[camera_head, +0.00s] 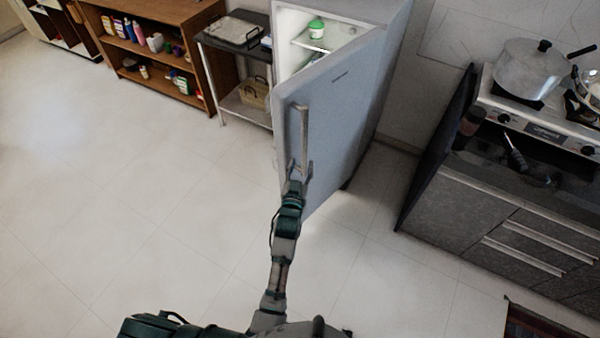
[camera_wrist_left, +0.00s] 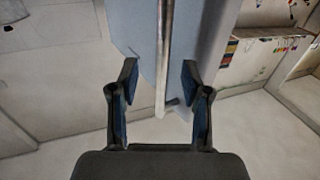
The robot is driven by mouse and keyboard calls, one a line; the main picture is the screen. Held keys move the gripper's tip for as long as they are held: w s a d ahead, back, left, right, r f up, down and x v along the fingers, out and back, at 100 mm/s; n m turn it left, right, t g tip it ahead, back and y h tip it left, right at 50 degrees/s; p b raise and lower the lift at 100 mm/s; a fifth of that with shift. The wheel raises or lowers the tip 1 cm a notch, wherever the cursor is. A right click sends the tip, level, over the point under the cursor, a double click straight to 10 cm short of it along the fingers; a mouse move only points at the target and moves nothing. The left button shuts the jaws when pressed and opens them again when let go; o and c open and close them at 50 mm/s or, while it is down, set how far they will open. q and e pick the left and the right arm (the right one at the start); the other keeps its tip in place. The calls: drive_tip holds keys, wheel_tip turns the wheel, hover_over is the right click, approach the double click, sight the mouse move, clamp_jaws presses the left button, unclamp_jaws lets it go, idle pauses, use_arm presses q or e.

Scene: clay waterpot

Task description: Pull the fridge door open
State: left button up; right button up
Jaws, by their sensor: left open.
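The fridge (camera_head: 385,65) stands at the back middle in the head view. Its grey-blue door (camera_head: 340,120) is partly open, and lit shelves show behind it. The door has a long vertical metal handle (camera_head: 304,130). My left gripper (camera_head: 300,168) is at the lower end of the handle. In the left wrist view, the left gripper (camera_wrist_left: 160,82) is open, with one finger on each side of the handle (camera_wrist_left: 164,60) and a gap to each. The door (camera_wrist_left: 205,40) shows behind the handle. My right gripper is not in view.
A green-lidded container (camera_head: 316,29) stands on a fridge shelf. A dark side table (camera_head: 208,40) and a wooden shelf (camera_head: 165,72) are to the left. A stove counter with a pot (camera_head: 530,68) is at right. The floor at left is clear.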

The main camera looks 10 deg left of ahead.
use_arm(q)
drive_tip(key=s, duration=0.3)
drive_tip(key=shift+d, duration=0.4)
drive_tip(key=shift+w, duration=0.1)
